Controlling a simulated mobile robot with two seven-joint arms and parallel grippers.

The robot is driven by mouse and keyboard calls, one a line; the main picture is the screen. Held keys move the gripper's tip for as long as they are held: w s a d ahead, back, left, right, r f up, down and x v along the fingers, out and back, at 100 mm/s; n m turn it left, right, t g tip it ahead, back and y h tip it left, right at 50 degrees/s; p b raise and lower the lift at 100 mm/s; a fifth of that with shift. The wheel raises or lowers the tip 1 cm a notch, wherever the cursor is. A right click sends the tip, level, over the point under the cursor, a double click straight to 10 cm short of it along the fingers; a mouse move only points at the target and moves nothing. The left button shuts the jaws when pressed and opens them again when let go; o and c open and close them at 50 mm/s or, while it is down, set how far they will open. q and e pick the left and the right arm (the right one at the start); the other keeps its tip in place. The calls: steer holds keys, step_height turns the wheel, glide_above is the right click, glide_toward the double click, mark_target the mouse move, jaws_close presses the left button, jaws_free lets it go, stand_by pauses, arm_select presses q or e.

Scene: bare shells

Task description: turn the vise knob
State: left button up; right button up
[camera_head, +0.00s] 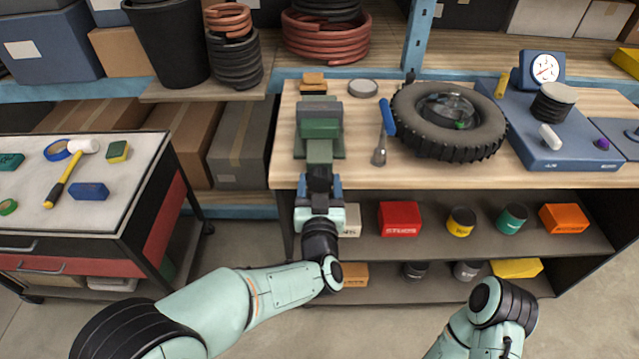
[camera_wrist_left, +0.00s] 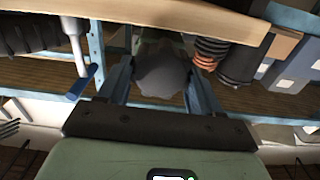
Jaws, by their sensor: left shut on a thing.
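The green-and-grey vise (camera_head: 320,128) stands at the front left edge of the wooden workbench (camera_head: 360,172). My left gripper (camera_head: 320,186) is at the front of the vise, at the bench edge. In the left wrist view, the round grey knob (camera_wrist_left: 162,72) sits between the two blue fingers of my left gripper (camera_wrist_left: 162,88), which is shut on it. In the head view the knob is mostly hidden by the gripper. At the lower right only part of my right arm shows, and its gripper is out of view.
A screwdriver-like tool with a blue handle (camera_head: 388,118) and a large tyre (camera_head: 449,120) lie right of the vise. A blue scale (camera_head: 560,150) stands farther right. Boxes and cans, including a red box (camera_head: 399,219), fill the shelf below. A tool cart (camera_head: 70,235) stands left.

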arm_select(q)
steer(key=m+p, duration=0.3)
steer(key=shift+r, duration=0.15)
steer(key=m+p, duration=0.3)
steer(key=m, duration=0.1)
steer(key=shift+d+m, duration=0.15)
steer(key=shift+m, duration=0.25)
steer(key=m+p, duration=0.2)
steer(key=m, duration=0.1)
steer(key=m+p, duration=0.2)
steer(key=m, duration=0.1)
steer(key=shift+d+f, duration=0.1)
steer(key=shift+f, duration=0.1)
steer(key=m+p, duration=0.2)
steer(key=m, duration=0.3)
steer(key=shift+f+m, duration=0.15)
steer(key=shift+m, duration=0.15)
arm_select(e)
steer(key=w+r, duration=0.4)
steer(key=r, duration=0.8)
steer(key=shift+r, duration=0.35)
arm_select(q)
steer(key=o, duration=1)
steer(key=shift+o, duration=0.2)
